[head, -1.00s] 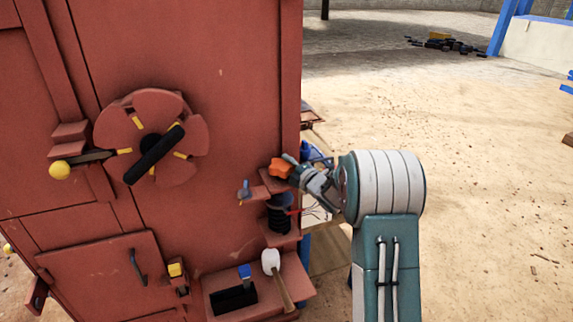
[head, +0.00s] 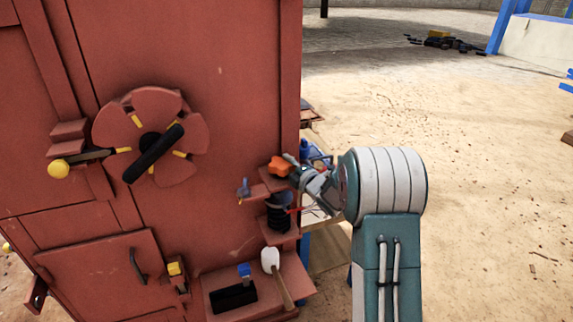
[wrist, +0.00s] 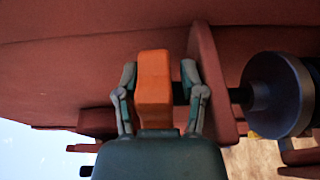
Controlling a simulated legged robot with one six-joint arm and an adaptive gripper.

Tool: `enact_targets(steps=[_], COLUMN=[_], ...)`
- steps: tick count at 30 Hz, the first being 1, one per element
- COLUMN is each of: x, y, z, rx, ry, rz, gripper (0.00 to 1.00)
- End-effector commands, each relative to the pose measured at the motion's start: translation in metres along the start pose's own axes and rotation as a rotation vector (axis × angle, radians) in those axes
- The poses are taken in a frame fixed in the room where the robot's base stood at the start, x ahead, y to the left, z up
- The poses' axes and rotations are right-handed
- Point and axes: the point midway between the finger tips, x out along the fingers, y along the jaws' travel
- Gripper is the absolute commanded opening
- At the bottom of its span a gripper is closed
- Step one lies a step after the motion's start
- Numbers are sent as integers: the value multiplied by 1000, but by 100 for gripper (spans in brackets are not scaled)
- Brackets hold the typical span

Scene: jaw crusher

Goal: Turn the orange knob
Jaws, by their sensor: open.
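The orange knob (head: 279,166) sits on a small bracket near the right edge of the red crusher housing (head: 240,90). My gripper (head: 299,166) comes at it from the right in the head view. In the wrist view the knob (wrist: 154,85) stands between the two fingers of my gripper (wrist: 160,85). The fingers are open, one on each side, with a gap visible to the knob on both sides. A dark shaft runs from the knob toward the right, past the right finger.
A red plate (wrist: 207,75) stands close by the right finger, with a grey round part (wrist: 277,92) beyond it. Below the knob are a black coil (head: 279,216) and a white-headed mallet (head: 271,260). A black-handled wheel (head: 150,140) is at left. Open sandy ground lies right.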

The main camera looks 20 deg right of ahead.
Motion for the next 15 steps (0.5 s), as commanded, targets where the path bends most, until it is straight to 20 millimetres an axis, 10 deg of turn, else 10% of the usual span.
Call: enact_targets(steps=[15], x=[-98], y=[-2], z=[2], rx=[1], ry=[-4], rz=[-4], gripper=[53])
